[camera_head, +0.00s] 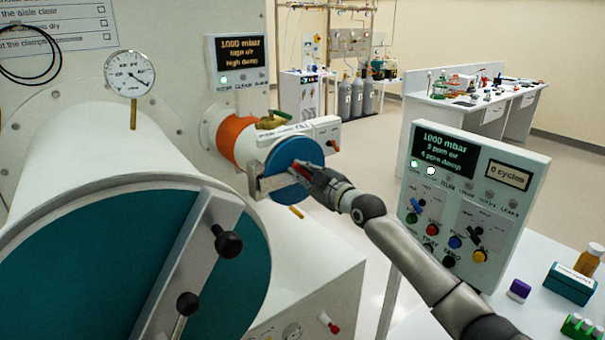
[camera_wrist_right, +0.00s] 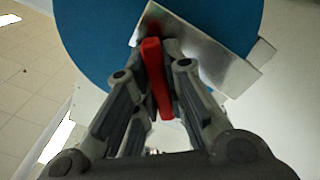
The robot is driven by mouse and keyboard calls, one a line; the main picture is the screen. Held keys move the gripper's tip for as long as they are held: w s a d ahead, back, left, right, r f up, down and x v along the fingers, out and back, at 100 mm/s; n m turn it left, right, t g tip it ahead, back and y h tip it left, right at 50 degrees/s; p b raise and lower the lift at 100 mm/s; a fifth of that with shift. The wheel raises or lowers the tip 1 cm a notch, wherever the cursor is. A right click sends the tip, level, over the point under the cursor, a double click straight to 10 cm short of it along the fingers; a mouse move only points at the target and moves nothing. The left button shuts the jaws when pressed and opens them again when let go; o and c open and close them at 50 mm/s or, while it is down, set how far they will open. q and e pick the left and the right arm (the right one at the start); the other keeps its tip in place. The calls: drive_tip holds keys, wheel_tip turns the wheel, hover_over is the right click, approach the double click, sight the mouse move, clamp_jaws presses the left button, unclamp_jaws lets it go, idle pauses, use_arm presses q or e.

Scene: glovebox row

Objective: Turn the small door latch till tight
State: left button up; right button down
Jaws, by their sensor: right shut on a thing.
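The small round door (camera_head: 290,152) is blue and closes the end of the small port with the orange band. A metal bar (camera_head: 268,183) crosses it; the bar also shows in the wrist view (camera_wrist_right: 215,60). The red latch handle (camera_wrist_right: 156,82) stands at the bar, upright and slightly tilted in the wrist view. My right gripper (camera_head: 312,176) reaches the door from the right. Its fingers, also in the wrist view (camera_wrist_right: 163,75), are shut on the red handle, one on each side. The handle is mostly hidden in the head view. My left gripper is not in view.
A large teal door (camera_head: 115,265) with a bar and black knobs fills the lower left. A control panel (camera_head: 470,205) stands right of my right arm. A table at lower right holds a teal box (camera_head: 569,285) and small items. Open floor lies behind.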

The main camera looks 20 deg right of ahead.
drive_tip(key=m, duration=0.3)
drive_tip(key=shift+d+m, duration=0.1)
drive_tip(key=shift+m, duration=0.3)
drive_tip(key=m, duration=0.4)
drive_tip(key=shift+w+d+m, duration=0.1)
drive_tip(key=shift+m, duration=0.2)
drive_tip(key=m, duration=0.4)
drive_tip(key=shift+d+m, duration=0.1)
drive_tip(key=shift+m, duration=0.2)
drive_tip(key=shift+d+m+p, duration=0.1)
drive_tip(key=shift+m+p, duration=0.55)
drive_tip(key=shift+m, duration=1.45)
drive_tip(key=c, duration=1.5)
unclamp_jaws()
drive_tip(key=v, duration=1.2)
